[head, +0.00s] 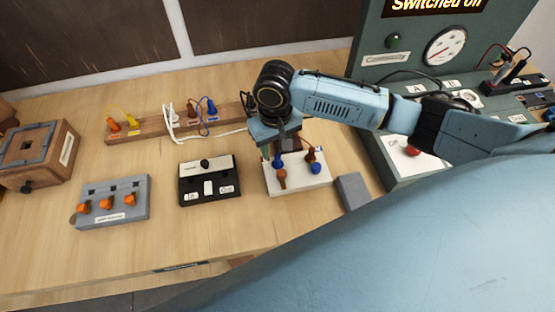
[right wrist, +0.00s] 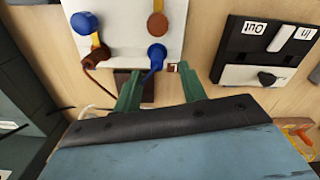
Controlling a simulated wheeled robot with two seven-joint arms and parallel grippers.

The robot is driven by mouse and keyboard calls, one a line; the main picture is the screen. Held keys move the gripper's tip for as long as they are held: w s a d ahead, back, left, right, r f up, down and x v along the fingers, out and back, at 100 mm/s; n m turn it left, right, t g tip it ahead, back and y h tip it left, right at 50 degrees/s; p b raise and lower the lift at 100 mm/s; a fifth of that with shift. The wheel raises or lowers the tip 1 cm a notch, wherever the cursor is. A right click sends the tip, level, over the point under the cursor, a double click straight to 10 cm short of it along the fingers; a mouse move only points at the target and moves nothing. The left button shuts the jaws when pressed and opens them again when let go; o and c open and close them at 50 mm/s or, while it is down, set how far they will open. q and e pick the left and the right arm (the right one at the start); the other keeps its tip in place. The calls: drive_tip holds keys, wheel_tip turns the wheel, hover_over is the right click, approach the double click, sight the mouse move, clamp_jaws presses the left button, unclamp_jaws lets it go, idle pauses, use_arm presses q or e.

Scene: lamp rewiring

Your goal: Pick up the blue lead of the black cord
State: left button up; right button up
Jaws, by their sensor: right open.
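My right gripper (head: 284,146) is over the far edge of a white terminal block (head: 305,183). In the right wrist view its green fingers (right wrist: 158,72) are apart. A blue lead with a blue plug (right wrist: 156,55) appears between the fingertips, not gripped; I cannot tell its depth. The plug sits at the edge of the white block; it also shows in the head view (head: 277,161). A brown lead's plug (right wrist: 93,58) sits beside it. A blue knob (right wrist: 86,25) and a brown knob (right wrist: 157,26) stand on the block. The black cord itself is not clear. My left gripper is out of view.
A black switch box (head: 208,193) and a grey block with orange levers (head: 112,211) stand left. A wooden rack (head: 150,126) holds coloured plugs and a white cord (head: 172,130). A small grey block (head: 353,191) and a green test panel (head: 368,85) are right. The front table is clear.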

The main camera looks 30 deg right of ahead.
sight(277, 155)
wheel_tip(277, 155, down, 4)
drive_tip(key=shift+s+d+f, duration=0.15)
clamp_jaws()
